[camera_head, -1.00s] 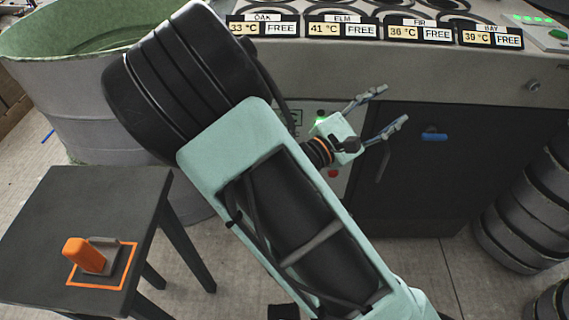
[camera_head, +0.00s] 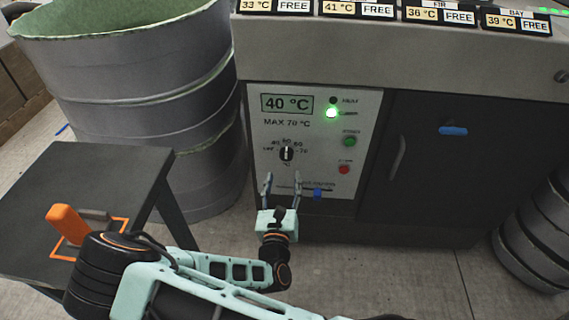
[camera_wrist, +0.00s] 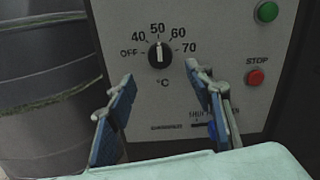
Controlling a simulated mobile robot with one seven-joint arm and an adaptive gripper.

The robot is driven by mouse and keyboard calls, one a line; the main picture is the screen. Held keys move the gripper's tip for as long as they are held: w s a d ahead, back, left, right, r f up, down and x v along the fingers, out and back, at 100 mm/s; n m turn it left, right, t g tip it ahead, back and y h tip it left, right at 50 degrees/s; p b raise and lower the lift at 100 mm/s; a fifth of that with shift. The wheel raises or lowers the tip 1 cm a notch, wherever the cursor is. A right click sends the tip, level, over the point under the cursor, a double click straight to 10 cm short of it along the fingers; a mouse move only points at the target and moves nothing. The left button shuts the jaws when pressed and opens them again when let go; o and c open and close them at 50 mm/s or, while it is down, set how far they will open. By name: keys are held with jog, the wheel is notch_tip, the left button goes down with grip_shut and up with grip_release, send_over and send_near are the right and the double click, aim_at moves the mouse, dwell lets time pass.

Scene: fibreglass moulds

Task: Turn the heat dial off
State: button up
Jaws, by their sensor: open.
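The heat dial (camera_head: 286,153) is a small black knob on the pale control panel (camera_head: 262,180), ringed by the marks OFF, 40, 50, 60 and 70. In the wrist view the dial (camera_wrist: 159,54) has its white pointer up, at about 50. The display (camera_head: 287,103) above reads 40 °C, over the words MAX 70 °C. My gripper (camera_head: 281,187) is open and empty, in front of the panel and below the dial in the picture. In the wrist view my gripper's fingers (camera_wrist: 162,98) stand apart, below and to either side of the dial, apart from it.
Right of the dial are a green button (camera_head: 350,141) and a red STOP button (camera_head: 344,169). A blue-handled switch (camera_head: 318,194) sits low on the panel. A large grey drum (camera_head: 150,100) stands left, with a dark table (camera_head: 95,175) holding an orange-handled tool (camera_head: 68,224).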

aim_at(286, 157)
jog(key=w+b, duration=0.1)
jog(key=w, duration=0.7)
jog(key=shift+w+d+b, duration=0.1)
jog(key=shift+d+b, duration=0.1)
jog(key=shift+b, duration=0.2)
jog(key=c, duration=1.2)
jog(key=shift+o, duration=0.2)
jog(key=shift+r+p, duration=0.1)
jog(key=shift+p, duration=0.35)
